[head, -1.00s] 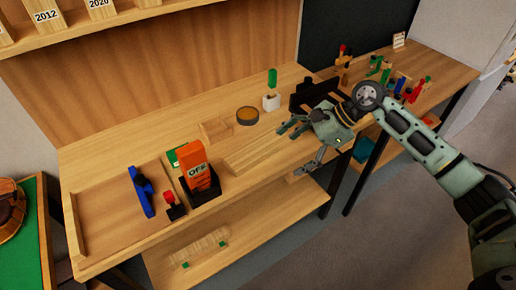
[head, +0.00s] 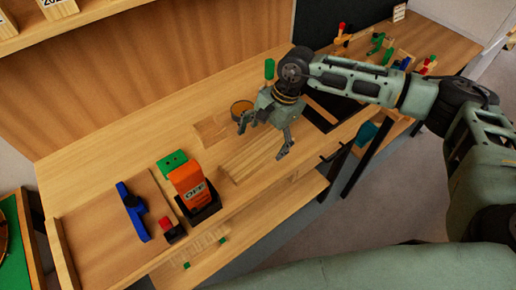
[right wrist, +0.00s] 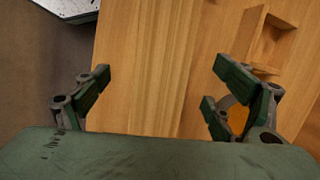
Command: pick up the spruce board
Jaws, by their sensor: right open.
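A pale, striped board that looks like the spruce board (head: 246,160) lies flat on the bench top near its front edge. My right gripper (head: 265,142) is open and empty, with its fingers pointing down over the board's right part. In the right wrist view the open fingers (right wrist: 162,75) straddle a strip of pale wood grain (right wrist: 150,50); the board's edges are hard to tell from the bench there. A gap between fingers and wood seems to remain. My left gripper is not in view.
A wooden block with a recess (head: 211,130) lies behind the board, and a round amber dish (head: 241,107) stands near the gripper. An orange box in a black holder (head: 189,186) stands left of the board. A blue tool (head: 133,211) lies in the tray farther left.

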